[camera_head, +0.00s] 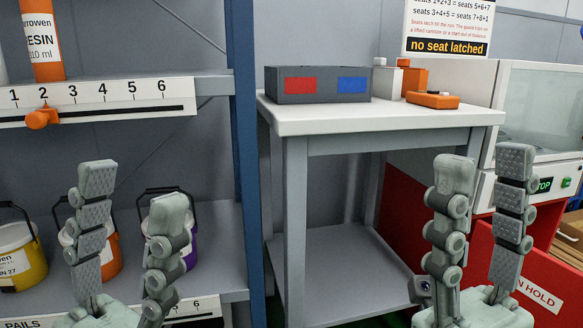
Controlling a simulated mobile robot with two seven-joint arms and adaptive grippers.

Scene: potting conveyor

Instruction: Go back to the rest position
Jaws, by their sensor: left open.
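My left gripper (132,208) is at the lower left, with its two grey fingers spread apart and nothing between them. It is in front of the shelf with the pails. My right gripper (484,192) is at the lower right, with its fingers also spread apart and empty. It is in front of the red panel and the machine at the right. Both grippers point upward in the picture and touch nothing that I can see.
A white table (390,116) holds a grey box (318,97) with red and blue patches and small orange items. Blue-framed shelving (246,150) at the left carries an orange resin container (41,40), a numbered scale with an orange slider (42,118), and pails (18,255). A machine (545,120) stands right.

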